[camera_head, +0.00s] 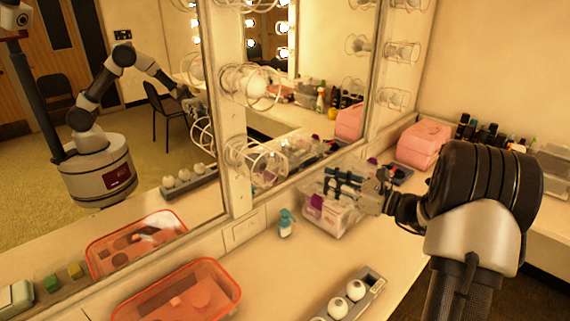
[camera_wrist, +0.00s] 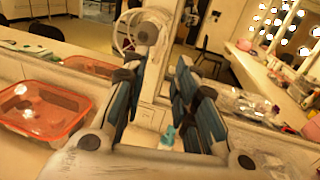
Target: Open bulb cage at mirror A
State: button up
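Wire bulb cages sit on the white post between two mirrors in the head view: an upper cage (camera_head: 250,87) around a pale bulb and a lower cage (camera_head: 262,160). Both jut out from the post; I cannot tell whether either is latched. My gripper (camera_head: 336,183) is right of and slightly below the lower cage, apart from it, with its fingers toward the post. In the wrist view my gripper (camera_wrist: 168,62) is open and empty. A wire cage (camera_wrist: 128,42) shows behind the left finger, partly hidden by it. I see no label naming mirror A.
An orange tray (camera_head: 178,292), a teal spray bottle (camera_head: 286,224) and a grey holder with white bulbs (camera_head: 372,290) are on the counter. A clear box (camera_head: 325,214) stands under my gripper. A pink case (camera_head: 424,142) and bottles stand farther back. Free counter lies between tray and holder.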

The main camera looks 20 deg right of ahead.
aim_at(286, 172)
jog(key=b+x, duration=0.2)
jog(key=x, duration=1.2)
jog(key=shift+w+a, duration=0.2)
jog(key=shift+w, duration=0.1)
jog(key=shift+c, duration=0.4)
grip_shut()
